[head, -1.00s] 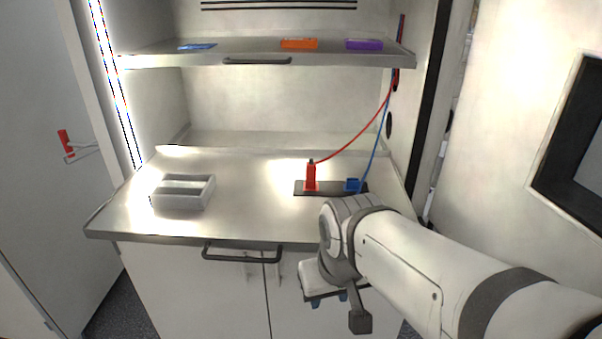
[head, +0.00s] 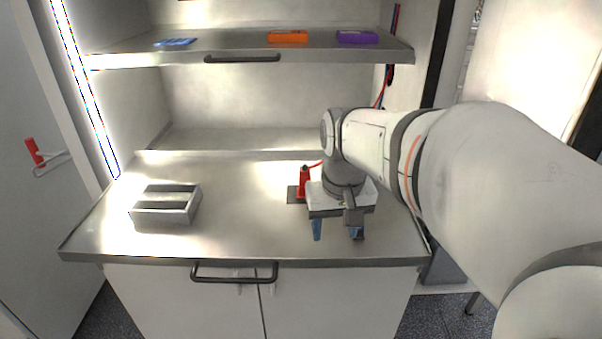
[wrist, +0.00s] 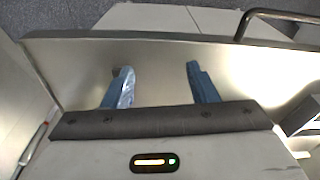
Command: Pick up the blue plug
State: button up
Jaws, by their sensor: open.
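The blue plug does not show in the current head view; my gripper and wrist cover the area where it stood. My gripper (head: 337,232) hangs above the right part of the worktop, its two blue fingers pointing down and apart. In the wrist view my gripper (wrist: 158,76) is open, with nothing between the fingers. The red plug (head: 305,185) stands upright on the dark base plate (head: 292,194), just left of my wrist. Most of that plate is hidden behind my gripper.
A grey tray with slots (head: 166,217) stands on the left of the worktop (head: 240,225). The shelf (head: 215,42) above carries blue (head: 176,42), orange (head: 288,36) and purple (head: 357,37) items. A black handle (head: 234,273) runs along the front. The worktop's middle is clear.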

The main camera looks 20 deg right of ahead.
jog(key=shift+m+g, duration=0.7)
jog(key=shift+m, duration=0.1)
jog(key=w+d+r, duration=0.1)
jog(key=w+d, duration=0.1)
jog(key=w+d+r, duration=0.1)
jog(key=w+d, duration=0.1)
jog(key=w+d+r+p, duration=0.1)
jog(key=w+d, duration=0.1)
jog(key=shift+d+r, duration=0.2)
jog(key=shift+d, duration=0.15)
jog(key=shift+w+d+f, duration=0.1)
jog(key=shift+d+f, duration=0.05)
jog(key=shift+f, duration=0.05)
jog(key=f, duration=0.5)
jog(key=f+p, duration=0.1)
jog(key=f, duration=0.1)
jog(key=shift+d+f, duration=0.15)
jog(key=shift+d, duration=0.15)
